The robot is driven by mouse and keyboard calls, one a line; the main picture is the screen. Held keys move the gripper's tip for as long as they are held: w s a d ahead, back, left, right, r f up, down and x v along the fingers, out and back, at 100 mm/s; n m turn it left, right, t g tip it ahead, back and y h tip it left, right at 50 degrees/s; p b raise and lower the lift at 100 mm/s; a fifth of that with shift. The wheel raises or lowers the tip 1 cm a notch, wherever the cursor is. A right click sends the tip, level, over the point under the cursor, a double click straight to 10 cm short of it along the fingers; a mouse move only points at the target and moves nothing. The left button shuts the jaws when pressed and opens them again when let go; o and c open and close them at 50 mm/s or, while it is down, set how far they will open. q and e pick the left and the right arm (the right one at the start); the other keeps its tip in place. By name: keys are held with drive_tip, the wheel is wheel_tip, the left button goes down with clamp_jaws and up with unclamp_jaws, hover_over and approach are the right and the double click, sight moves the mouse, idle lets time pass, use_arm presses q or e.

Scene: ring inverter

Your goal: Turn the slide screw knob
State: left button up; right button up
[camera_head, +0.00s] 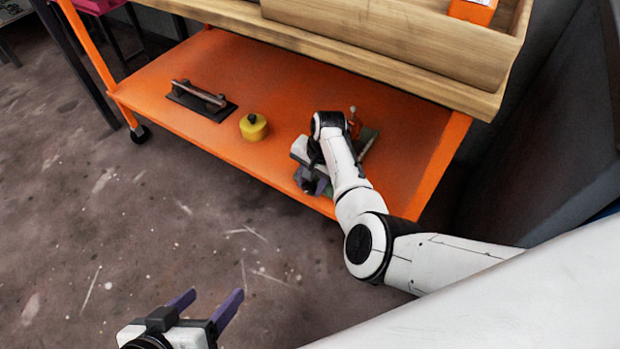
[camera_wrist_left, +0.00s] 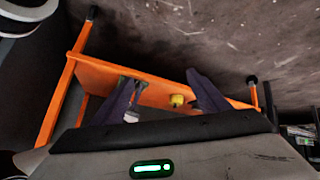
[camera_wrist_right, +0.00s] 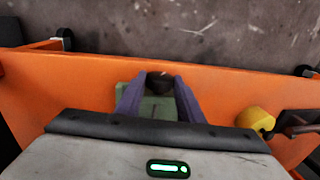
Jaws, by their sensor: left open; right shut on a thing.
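A green device (camera_head: 369,138) lies on the right part of the orange shelf, mostly hidden behind my right arm in the head view. In the right wrist view its green body (camera_wrist_right: 160,110) carries a dark round knob (camera_wrist_right: 160,82). My right gripper (camera_head: 318,187) is down at the device. In the right wrist view its purple fingers stand on both sides of the knob, shut on it; the exact contact is hard to see. My left gripper (camera_head: 208,300) is open and empty, in the air above the floor at the bottom of the head view.
The orange shelf (camera_head: 215,60) also holds a yellow round object (camera_head: 253,127) and a dark trowel-like tool (camera_head: 202,100). A wooden top (camera_head: 330,55) with a wooden box (camera_head: 410,40) overhangs the shelf's rear. The floor in front is clear.

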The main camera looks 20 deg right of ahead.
drive_tip(key=p, duration=0.1)
drive_tip(key=t+y+p, duration=0.1)
drive_tip(key=p, duration=0.1)
drive_tip(key=shift+s+d+r+t+p, duration=0.2)
drive_tip(key=shift+s+d+t+p, duration=0.1)
drive_tip(key=shift+t+p, duration=0.1)
drive_tip(key=shift+f+t+y, duration=0.15)
drive_tip(key=shift+t+y, duration=0.15)
drive_tip(key=shift+y, duration=0.1)
drive_tip(key=shift+s+f+t+y+p, duration=0.1)
drive_tip(key=shift+f+t+y+p, duration=0.1)
drive_tip(key=shift+t+y+p, duration=0.25)
use_arm(q)
drive_tip(key=shift+n+t+y, duration=0.5)
drive_tip(key=shift+n+t, duration=0.2)
drive_tip(key=shift+t, duration=0.1)
drive_tip(key=shift+s+a+r, duration=0.25)
drive_tip(key=shift+a+r, duration=0.35)
drive_tip(key=shift+a, duration=0.2)
drive_tip(key=shift+s+a+r, duration=0.25)
drive_tip(key=shift+a+r, duration=0.3)
drive_tip(key=shift+a, duration=0.25)
use_arm(e)
drive_tip(key=shift+d+f+t+y, duration=0.1)
drive_tip(key=shift+f+t+y, duration=0.05)
drive_tip(key=shift+t+y, duration=0.4)
drive_tip(key=o, duration=1.1)
drive_tip(key=shift+c, duration=0.2)
drive_tip(key=shift+s, duration=0.1)
